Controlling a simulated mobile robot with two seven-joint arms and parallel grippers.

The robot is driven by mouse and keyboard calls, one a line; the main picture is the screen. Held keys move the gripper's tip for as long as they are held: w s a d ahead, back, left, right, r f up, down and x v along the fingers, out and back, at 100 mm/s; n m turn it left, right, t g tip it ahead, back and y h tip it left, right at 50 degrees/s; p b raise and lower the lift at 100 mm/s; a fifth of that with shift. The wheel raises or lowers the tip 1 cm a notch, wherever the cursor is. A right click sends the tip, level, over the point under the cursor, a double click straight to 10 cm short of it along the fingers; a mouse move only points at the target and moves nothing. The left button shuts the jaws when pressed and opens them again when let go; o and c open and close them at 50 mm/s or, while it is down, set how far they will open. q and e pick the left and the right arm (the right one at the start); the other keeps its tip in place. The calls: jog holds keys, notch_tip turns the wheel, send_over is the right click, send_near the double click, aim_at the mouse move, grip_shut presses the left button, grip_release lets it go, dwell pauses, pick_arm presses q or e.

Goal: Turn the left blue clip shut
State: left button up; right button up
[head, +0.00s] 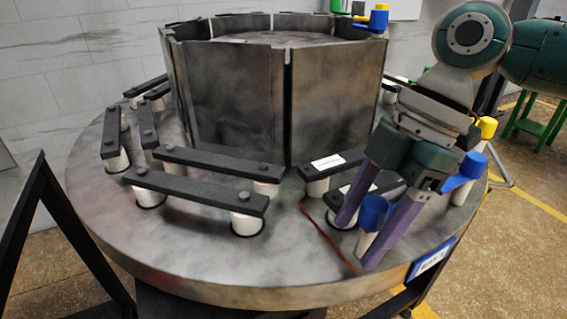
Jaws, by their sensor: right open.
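A blue clip (374,211) stands on the round metal plate (205,262), near its front right edge. It is the left one of two blue clips on this near side. My right gripper (357,244) reaches down from the upper right, with its two purple fingers apart. The clip shows in the gap between the fingers; I cannot tell whether they touch it. The gripper hides part of the clip, so its turn is hard to read. The other blue clip (466,170) stands further right, with its lever pointing left and down. My left gripper is not in view.
Black bars on white posts (248,222) ring the plate. Metal shield panels (325,105) stand in the middle. A yellow clip (487,126) is at the right, and another blue clip (377,20) at the back. A blue-and-white label (432,260) is on the plate's front rim.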

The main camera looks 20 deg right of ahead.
grip_shut()
dwell(0.6)
dwell(0.9)
